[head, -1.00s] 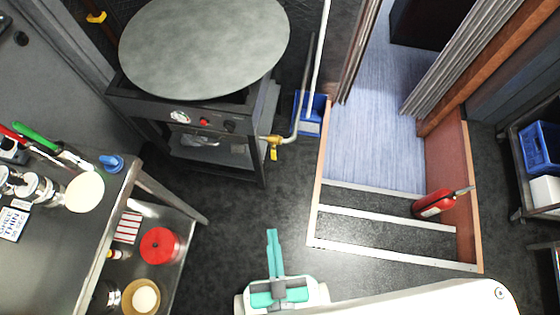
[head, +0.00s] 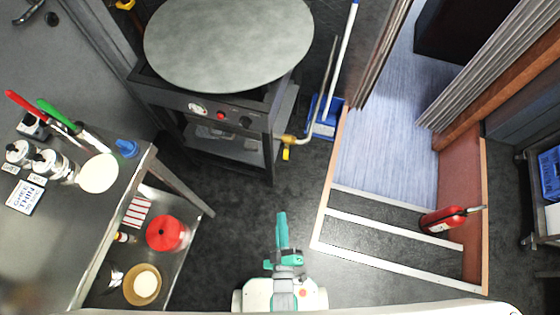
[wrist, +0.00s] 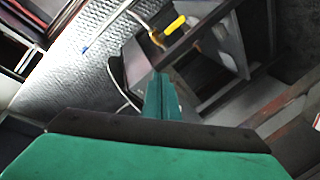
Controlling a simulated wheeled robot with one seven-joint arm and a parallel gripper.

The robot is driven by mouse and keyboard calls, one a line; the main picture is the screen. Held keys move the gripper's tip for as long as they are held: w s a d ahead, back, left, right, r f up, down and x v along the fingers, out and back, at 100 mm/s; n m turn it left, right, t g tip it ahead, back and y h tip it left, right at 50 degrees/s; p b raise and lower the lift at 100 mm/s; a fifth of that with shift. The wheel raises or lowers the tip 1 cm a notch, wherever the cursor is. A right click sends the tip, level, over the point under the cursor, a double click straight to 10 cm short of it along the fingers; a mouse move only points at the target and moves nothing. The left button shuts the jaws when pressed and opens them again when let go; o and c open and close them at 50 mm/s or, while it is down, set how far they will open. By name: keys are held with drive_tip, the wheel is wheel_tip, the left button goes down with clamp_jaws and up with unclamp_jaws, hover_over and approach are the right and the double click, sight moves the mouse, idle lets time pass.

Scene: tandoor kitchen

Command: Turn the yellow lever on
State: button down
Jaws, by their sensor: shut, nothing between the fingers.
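The yellow lever (head: 286,153) hangs down from a brass valve on a pipe at the right front corner of the tandoor stand (head: 232,125). In the wrist view the yellow lever (wrist: 175,24) shows near the top, beyond my fingers. My gripper (head: 281,216) is teal, shut and empty, over the floor below the lever in the head view and clearly apart from it. Its closed fingers also show in the wrist view (wrist: 160,92).
A steel table (head: 60,235) with jars, utensils and lower-shelf containers stands at left. A blue dustpan (head: 326,118) is near the valve. Steps (head: 395,235) with a red extinguisher (head: 442,220) are at right. Dark floor (head: 235,210) is clear between.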

drive_tip(key=w+f+n, duration=0.4)
drive_tip(key=w+f, duration=0.4)
drive_tip(key=n+t, duration=0.1)
drive_tip(key=n, duration=0.5)
approach(286, 152)
wheel_tip(286, 152, down, 5)
drive_tip(key=s+a, duration=0.2)
drive_tip(key=shift+a, duration=0.15)
drive_tip(key=w, duration=1)
drive_tip(key=shift+a, duration=0.15)
